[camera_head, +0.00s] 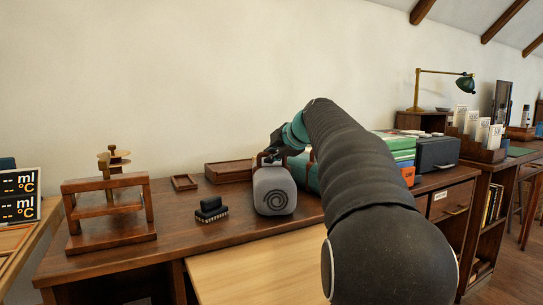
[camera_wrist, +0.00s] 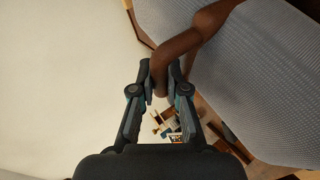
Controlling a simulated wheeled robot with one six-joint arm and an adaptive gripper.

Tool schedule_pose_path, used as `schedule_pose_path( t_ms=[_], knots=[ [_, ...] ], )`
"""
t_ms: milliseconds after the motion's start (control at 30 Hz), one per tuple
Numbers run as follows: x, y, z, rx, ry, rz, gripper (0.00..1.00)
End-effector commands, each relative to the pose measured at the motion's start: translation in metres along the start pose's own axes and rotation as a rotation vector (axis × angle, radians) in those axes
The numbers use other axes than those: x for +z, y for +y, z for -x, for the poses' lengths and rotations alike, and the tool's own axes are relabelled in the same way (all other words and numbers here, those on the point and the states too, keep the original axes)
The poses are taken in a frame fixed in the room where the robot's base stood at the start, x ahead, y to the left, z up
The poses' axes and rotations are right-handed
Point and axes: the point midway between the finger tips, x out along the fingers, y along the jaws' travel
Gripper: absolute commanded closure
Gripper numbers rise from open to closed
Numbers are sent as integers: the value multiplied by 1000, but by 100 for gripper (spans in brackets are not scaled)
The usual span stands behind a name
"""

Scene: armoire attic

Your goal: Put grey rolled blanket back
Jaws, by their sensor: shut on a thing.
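The grey rolled blanket (camera_head: 274,191) is seen end-on in the head view, with a dark spiral on its round-cornered end. It is over the desk, near the front edge; I cannot tell if it touches the top. Its ribbed grey side (camera_wrist: 255,75) fills the right of the wrist view. A brown carrying handle (camera_wrist: 205,22) runs from it. My gripper (camera_wrist: 161,82) is shut on this handle, with a finger on each side. In the head view my gripper (camera_head: 270,157) is just above the blanket and partly hidden by my arm.
The brown desk (camera_head: 180,225) holds a wooden press-like stand (camera_head: 108,210), a black brush (camera_head: 211,209), a small tray (camera_head: 184,182) and a wooden box (camera_head: 228,171). Green and orange boxes (camera_head: 400,150) and a black case (camera_head: 437,153) stand right, past my arm.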

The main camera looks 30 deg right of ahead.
Motion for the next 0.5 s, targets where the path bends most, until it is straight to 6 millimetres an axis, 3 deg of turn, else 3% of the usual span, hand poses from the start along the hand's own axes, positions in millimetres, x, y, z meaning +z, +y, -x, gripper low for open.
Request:
schedule_pose_path(
  t_ms=[33,67,133,500],
  knots=[
    [0,-1,0,3,0,1,100],
    [0,-1,-1,0,0,0,79],
    [0,-1,0,0,0,0,61],
    [0,0,0,-1,0,0,61]
  ],
)
